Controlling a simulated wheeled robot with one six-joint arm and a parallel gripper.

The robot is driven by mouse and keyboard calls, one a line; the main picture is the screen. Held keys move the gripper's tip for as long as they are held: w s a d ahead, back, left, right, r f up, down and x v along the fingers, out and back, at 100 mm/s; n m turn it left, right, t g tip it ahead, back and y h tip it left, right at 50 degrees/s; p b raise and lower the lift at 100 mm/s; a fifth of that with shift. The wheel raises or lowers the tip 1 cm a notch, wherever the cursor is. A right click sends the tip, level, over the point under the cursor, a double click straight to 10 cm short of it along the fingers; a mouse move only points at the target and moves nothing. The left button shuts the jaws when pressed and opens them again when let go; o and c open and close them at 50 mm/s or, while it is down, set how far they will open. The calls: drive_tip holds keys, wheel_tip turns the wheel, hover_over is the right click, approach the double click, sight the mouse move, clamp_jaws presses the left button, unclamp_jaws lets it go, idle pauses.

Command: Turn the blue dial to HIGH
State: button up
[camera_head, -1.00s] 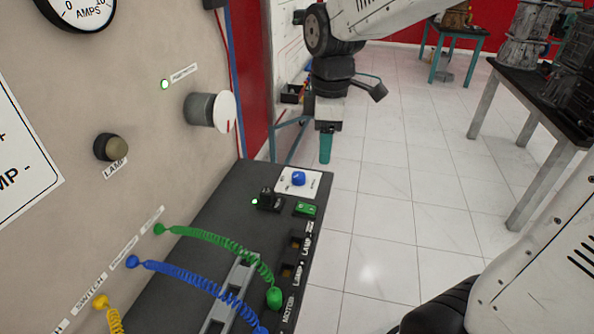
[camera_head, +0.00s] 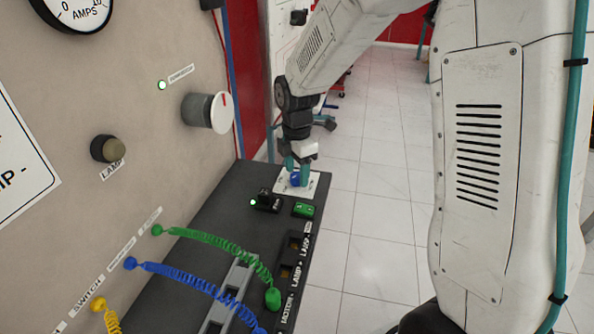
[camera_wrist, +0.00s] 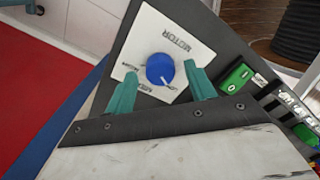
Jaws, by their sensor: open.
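The blue dial (camera_head: 295,179) sits on a white plate (camera_head: 313,189) at the far end of the black bench panel. In the wrist view the blue dial (camera_wrist: 160,69) has a white pointer line, and its white plate (camera_wrist: 165,32) reads MOTOR, with smaller labels around the dial too blurred to read surely. My gripper (camera_head: 298,172) is over the dial, pointing down. In the wrist view its teal fingers (camera_wrist: 162,88) are open, one on each side of the dial. I cannot tell whether either finger touches it.
A green rocker switch (camera_head: 303,209) and a black switch (camera_head: 267,200) with a lit green light stand close to the dial plate. Coiled green (camera_head: 222,243) and blue (camera_head: 195,282) leads cross the panel nearer. The upright board (camera_head: 150,60) rises at left.

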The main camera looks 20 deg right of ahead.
drive_tip(key=shift+f, duration=0.25)
drive_tip(key=shift+c, duration=0.3)
drive_tip(key=c, duration=0.9)
